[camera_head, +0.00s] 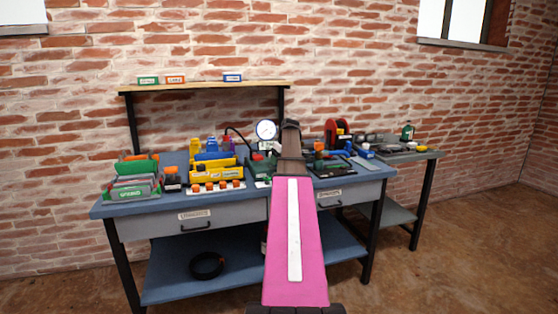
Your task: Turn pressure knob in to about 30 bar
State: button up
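A round white-faced pressure gauge (266,129) stands at the back of the blue workbench (225,207), just left of my arm. Its reading is too small to make out. A black hose curves up to the left of it, and a dark green box (260,166) sits below it. I cannot clearly make out the pressure knob; it may be hidden by my arm or too small to tell. My pink arm link reaches forward from the bottom middle to the bench. My gripper (290,128) is at its far end near the gauge, its fingers not clearly visible.
Yellow tool cases (215,175) and green-topped bins (134,185) crowd the bench's left. A red reel (337,131) stands right of my arm. A side table (420,155) adjoins at right. A wooden shelf (205,87) is above. The right floor is clear.

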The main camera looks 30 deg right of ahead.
jog(key=m+h, duration=0.1)
jog(key=m, duration=0.2)
jog(key=shift+a+m, duration=0.1)
jog(key=shift+m, duration=0.3)
jog(key=m+h, duration=0.2)
jog(key=m, duration=0.2)
jog(key=shift+m, duration=0.3)
jog(key=m, duration=0.2)
jog(key=m+g+h, duration=0.1)
jog(key=m, duration=0.1)
jog(key=shift+w+h, duration=0.1)
jog(key=shift+h, duration=0.2)
jog(key=m+g, duration=0.1)
jog(key=m, duration=0.3)
jog(key=shift+h, duration=0.4)
jog(key=m+g, duration=0.2)
jog(key=m, duration=0.2)
jog(key=shift+w+m, duration=0.15)
jog(key=shift+m, duration=0.15)
jog(key=m+g, duration=0.1)
jog(key=m, duration=0.2)
jog(key=shift+m, duration=0.4)
jog(key=m+g, duration=0.1)
jog(key=m, duration=0.2)
jog(key=shift+w+g, duration=0.1)
jog(key=shift+g, duration=0.3)
jog(key=shift+m+g+y, duration=0.4)
jog(key=shift+m+y, duration=0.3)
jog(key=shift+m, duration=1.2)
